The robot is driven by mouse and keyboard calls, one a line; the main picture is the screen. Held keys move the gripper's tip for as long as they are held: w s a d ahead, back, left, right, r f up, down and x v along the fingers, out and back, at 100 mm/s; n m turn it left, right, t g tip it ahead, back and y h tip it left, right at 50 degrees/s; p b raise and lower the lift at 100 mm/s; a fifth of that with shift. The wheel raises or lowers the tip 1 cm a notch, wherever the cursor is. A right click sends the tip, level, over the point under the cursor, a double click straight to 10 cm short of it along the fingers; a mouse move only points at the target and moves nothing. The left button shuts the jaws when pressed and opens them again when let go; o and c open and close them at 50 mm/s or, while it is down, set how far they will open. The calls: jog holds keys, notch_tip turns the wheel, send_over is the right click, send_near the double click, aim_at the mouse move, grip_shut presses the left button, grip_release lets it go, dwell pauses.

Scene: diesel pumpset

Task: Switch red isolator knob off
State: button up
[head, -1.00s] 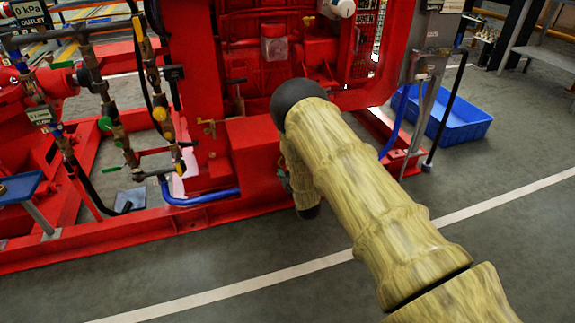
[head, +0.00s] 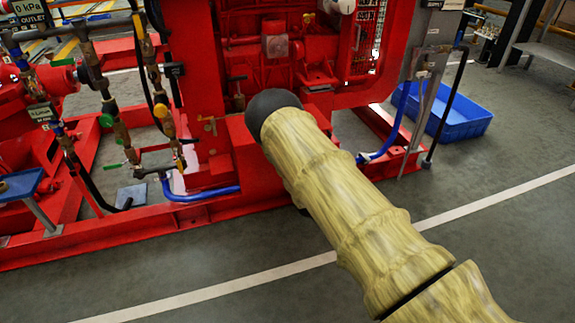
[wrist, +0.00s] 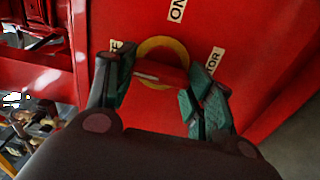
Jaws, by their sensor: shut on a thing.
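The red isolator knob (wrist: 160,74) shows in the wrist view, set on a yellow ring (wrist: 162,45) on a red panel. My gripper (wrist: 160,82) has its two green-padded fingers on either side of the knob and is shut on it. The knob's handle lies roughly crosswise between the fingers, slightly tilted. A white "ON" label (wrist: 177,10) is above the ring, and partly hidden labels sit to its left and right. In the head view my arm covers the gripper and the knob.
The red pumpset frame (head: 120,227) with pipes and valves fills the left and middle of the head view. A blue crate (head: 462,122) stands on the floor at the right. Grey floor with a white line is open in front.

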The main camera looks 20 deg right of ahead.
jog(key=shift+f, duration=0.1)
jog(key=o, duration=1)
jog(key=shift+s, duration=0.1)
jog(key=s, duration=1.2)
jog(key=shift+d, duration=0.2)
